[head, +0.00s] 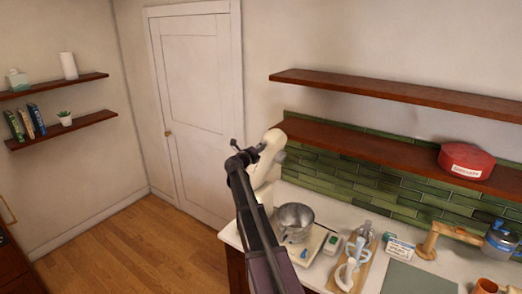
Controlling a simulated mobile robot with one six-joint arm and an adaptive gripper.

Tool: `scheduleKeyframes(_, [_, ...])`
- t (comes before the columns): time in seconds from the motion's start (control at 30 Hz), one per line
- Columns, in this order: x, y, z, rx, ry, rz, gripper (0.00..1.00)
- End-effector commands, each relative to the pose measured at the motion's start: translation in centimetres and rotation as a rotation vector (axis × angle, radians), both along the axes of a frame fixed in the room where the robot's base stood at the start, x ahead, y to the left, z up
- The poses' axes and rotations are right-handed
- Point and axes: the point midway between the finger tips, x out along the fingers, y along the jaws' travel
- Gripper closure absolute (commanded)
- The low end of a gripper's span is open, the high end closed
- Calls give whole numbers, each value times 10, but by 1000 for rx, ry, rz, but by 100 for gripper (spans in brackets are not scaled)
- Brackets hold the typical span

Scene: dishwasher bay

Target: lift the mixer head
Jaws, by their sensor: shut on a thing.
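The cream stand mixer (263,176) stands at the left end of the counter, partly hidden behind my dark arm. Its mixer head (273,139) is tilted up, clear of the bowl. The steel bowl (295,218) sits below and to the right, with its open top showing. My gripper (257,151) is at the upper left side of the mixer head and is shut on it. The fingertips are small and partly hidden, so the exact contact point is unclear.
On the counter are a scale (331,244), a wooden board (350,272) with utensils, a grey-green mat (420,279), a wooden stand (440,238) and a blue jar (498,240). A wooden shelf (380,148) with a red tin (466,160) runs above. The floor at left is clear.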

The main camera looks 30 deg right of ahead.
Motion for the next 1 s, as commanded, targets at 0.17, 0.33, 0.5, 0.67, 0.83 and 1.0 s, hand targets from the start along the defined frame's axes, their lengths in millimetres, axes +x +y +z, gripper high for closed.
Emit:
scheduleKeyframes(0.17, [-1, 1, -1, 0, 2, -2, 100])
scheduleKeyframes(0.33, [-1, 2, 0, -1, 2, -2, 20])
scheduleKeyframes(0.5, [0, 3, 0, -1, 2, -1, 12])
scheduleKeyframes(0.67, [0, 3, 0, -1, 2, -1, 12])
scheduleKeyframes(0.83, [-1, 4, 0, -1, 2, -1, 12])
scheduleKeyframes(1.0, [-5, 11, 0, -2, 1, -2, 12])
